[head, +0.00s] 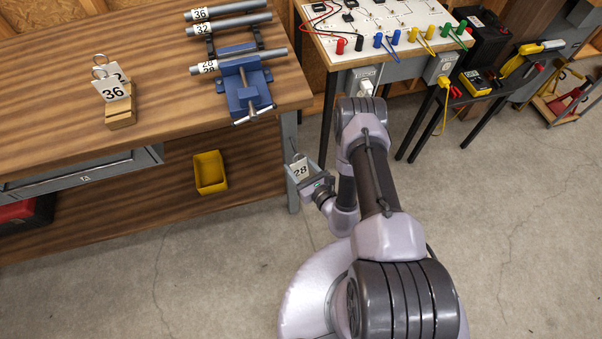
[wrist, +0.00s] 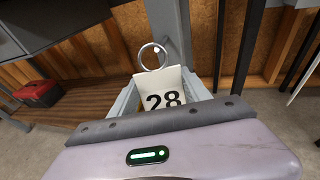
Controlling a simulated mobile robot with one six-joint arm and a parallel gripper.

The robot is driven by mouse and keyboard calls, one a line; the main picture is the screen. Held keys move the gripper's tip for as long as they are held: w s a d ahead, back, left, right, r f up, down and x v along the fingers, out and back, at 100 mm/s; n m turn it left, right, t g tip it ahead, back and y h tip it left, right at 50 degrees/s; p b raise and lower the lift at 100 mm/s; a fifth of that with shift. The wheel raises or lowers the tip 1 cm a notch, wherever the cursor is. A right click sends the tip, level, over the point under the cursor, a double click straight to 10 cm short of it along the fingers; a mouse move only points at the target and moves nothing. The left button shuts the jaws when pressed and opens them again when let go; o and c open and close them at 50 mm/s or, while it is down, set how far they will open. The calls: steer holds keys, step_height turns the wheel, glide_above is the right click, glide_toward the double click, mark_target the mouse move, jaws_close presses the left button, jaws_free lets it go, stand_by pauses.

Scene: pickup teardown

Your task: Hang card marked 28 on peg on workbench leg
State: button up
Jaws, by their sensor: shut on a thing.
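The white card marked 28 (head: 300,170) is held upright in my gripper (head: 306,181), beside the workbench leg (head: 291,135). In the wrist view the card (wrist: 161,88) stands between the fingers, with a metal ring (wrist: 139,60) at its top. The ring lies in front of the grey leg (wrist: 172,25). A small pale spot, perhaps the peg's tip (wrist: 156,49), shows inside the ring's outline. I cannot tell whether the ring is around the peg or only in front of it.
Two ringed cards, the front marked 36 (head: 115,94), stand in a wooden block on the workbench (head: 160,75). A blue vise (head: 245,88) holds a tube near the bench edge. A yellow bin (head: 210,172) sits on the lower shelf. Clear floor lies in front.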

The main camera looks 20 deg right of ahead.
mark_target(301, 165)
steer(key=shift+w+f+b, duration=0.1)
steer(key=shift+w+b, duration=0.25)
steer(key=shift+w, duration=0.45)
steer(key=shift+w+f+b, duration=0.5)
steer(key=shift+w+b, duration=0.3)
steer(key=o, duration=1.4)
